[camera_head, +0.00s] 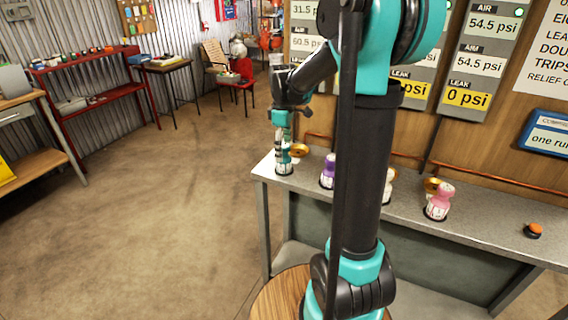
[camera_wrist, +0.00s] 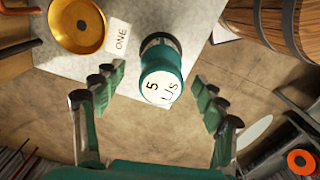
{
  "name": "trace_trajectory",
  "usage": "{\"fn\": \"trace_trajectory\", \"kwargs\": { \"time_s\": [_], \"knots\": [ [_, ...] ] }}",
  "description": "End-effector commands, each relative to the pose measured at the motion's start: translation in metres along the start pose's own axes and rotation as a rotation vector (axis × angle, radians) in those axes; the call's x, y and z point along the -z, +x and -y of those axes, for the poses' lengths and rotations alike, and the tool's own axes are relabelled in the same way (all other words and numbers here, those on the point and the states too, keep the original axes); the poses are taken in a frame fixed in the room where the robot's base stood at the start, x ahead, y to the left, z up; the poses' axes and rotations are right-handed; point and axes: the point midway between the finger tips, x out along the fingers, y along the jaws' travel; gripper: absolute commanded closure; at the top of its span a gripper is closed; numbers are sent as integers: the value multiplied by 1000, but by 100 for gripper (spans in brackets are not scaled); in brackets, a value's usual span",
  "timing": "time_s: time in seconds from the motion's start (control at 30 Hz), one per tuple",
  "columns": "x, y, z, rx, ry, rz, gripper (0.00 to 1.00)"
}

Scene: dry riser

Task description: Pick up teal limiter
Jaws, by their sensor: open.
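The teal limiter (camera_head: 284,160) stands upright at the left end of the grey bench. In the wrist view the teal limiter (camera_wrist: 160,72) shows its white top, marked "5 L/s", and its teal rim. My gripper (camera_head: 283,136) is above it in the head view, pointing down. In the wrist view my gripper (camera_wrist: 158,95) is open, one finger on each side of the limiter, with visible gaps to both. The limiter's lower part is mostly hidden from above.
A brass dish (camera_wrist: 77,25) and a card reading "ONE" (camera_wrist: 119,36) are beside the limiter. Along the bench (camera_head: 490,228) stand a purple limiter (camera_head: 328,172), a pink limiter (camera_head: 440,203) and an orange button (camera_head: 533,230). My arm hides part of the bench.

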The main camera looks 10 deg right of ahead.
Motion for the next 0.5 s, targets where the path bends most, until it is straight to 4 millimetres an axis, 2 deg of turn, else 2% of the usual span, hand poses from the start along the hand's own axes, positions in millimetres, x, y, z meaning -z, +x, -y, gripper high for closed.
{"fn": "trace_trajectory", "kwargs": {
  "time_s": [0.13,0.4,0.5],
  "knots": [
    [-1,10,0,0,0,0,28],
    [-3,46,0,0,0,0,28],
    [-3,52,0,0,0,0,28]
  ]
}}
